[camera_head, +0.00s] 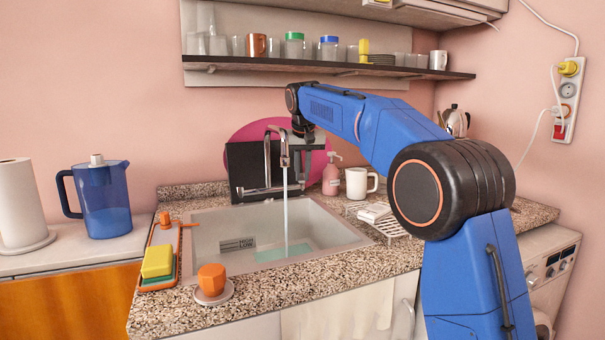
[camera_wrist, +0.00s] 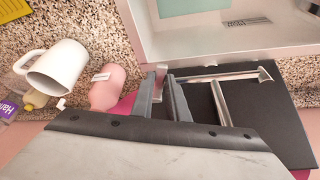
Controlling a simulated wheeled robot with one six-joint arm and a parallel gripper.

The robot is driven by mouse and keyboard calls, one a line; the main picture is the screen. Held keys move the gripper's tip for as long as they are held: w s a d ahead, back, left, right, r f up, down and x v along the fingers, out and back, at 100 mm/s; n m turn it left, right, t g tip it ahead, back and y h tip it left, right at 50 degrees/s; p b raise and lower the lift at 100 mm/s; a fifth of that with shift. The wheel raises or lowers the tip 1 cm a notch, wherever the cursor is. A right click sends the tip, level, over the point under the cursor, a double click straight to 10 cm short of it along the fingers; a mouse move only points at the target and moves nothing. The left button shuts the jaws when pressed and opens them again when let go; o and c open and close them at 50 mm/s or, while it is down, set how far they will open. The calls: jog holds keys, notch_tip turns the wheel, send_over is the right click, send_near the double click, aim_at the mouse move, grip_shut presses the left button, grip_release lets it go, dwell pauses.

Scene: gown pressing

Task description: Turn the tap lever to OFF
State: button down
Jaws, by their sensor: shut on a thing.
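The metal tap (camera_head: 267,158) stands at the back of the sink with a curved spout, and a stream of water (camera_head: 285,215) runs from it into the basin. My gripper (camera_head: 303,178) reaches down just right of the spout, close to the tap's low horizontal part. In the wrist view, my gripper (camera_wrist: 163,98) is shut on a light metal piece (camera_wrist: 160,78), which looks like the tap lever. The fingers partly hide it. A long metal bar (camera_wrist: 225,76) of the tap extends to the right of the fingers.
A pink soap bottle (camera_head: 331,175) and white mug (camera_head: 358,183) stand right of the tap. A dark board (camera_head: 245,165) is behind it. A shelf (camera_head: 300,66) with cups and jars is above. An orange-topped item (camera_head: 211,279) stands at the sink's front edge.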

jog(key=c, duration=1.7)
grip_release()
jog(key=shift+d, duration=0.1)
